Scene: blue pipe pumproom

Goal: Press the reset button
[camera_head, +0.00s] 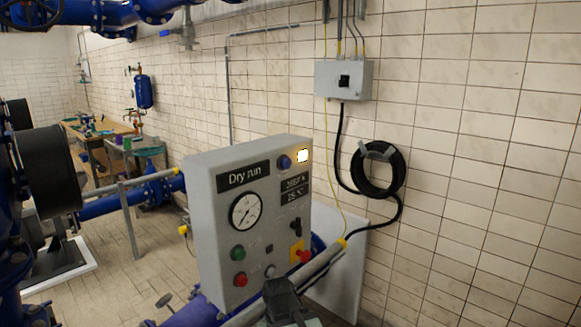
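A grey control panel (221,198) labelled "Dry run" stands in the middle of the view. Lower down are a green button (238,253), a red button (240,280), a small grey round control (269,271) and a red mushroom button (304,256) on a yellow plate. No label that I can read marks which one is reset. My gripper (281,292), dark, is low in front of the panel's bottom edge; its finger opening cannot be made out.
A dial gauge (246,211) and a black switch (296,222) are also on the panel. A grey sloping pipe (318,264) passes by its lower right. A coiled black hose (358,171) hangs on the tiled wall. A large black cylinder (46,170) and blue pipes crowd the left.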

